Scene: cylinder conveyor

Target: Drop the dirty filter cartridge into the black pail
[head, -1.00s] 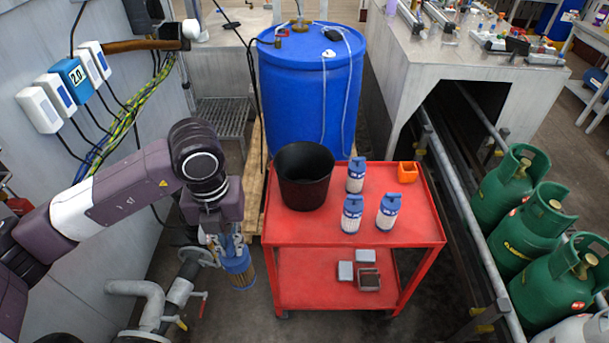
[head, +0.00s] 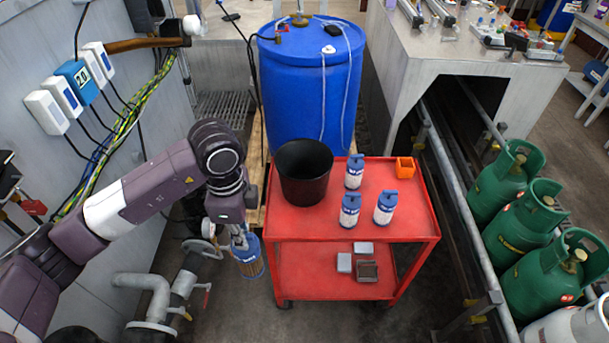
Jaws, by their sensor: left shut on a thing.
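My left gripper (head: 240,238) points down at the left side of the red cart and is shut on the dirty filter cartridge (head: 250,264). The cartridge has a blue cap and a brownish body and hangs upright in the air, below the level of the cart's top. The black pail (head: 305,186) stands on the back left of the cart's top, to the right of and above the gripper in the picture. The part of its inside that shows is dark. My right gripper is not in view.
The red cart (head: 405,232) carries several white-and-blue cartridges (head: 354,172) and an orange box (head: 404,168); small grey boxes sit on its lower shelf. A blue drum (head: 308,95) stands behind. Grey pipes (head: 180,285) lie below left. Green gas cylinders (head: 540,205) stand right.

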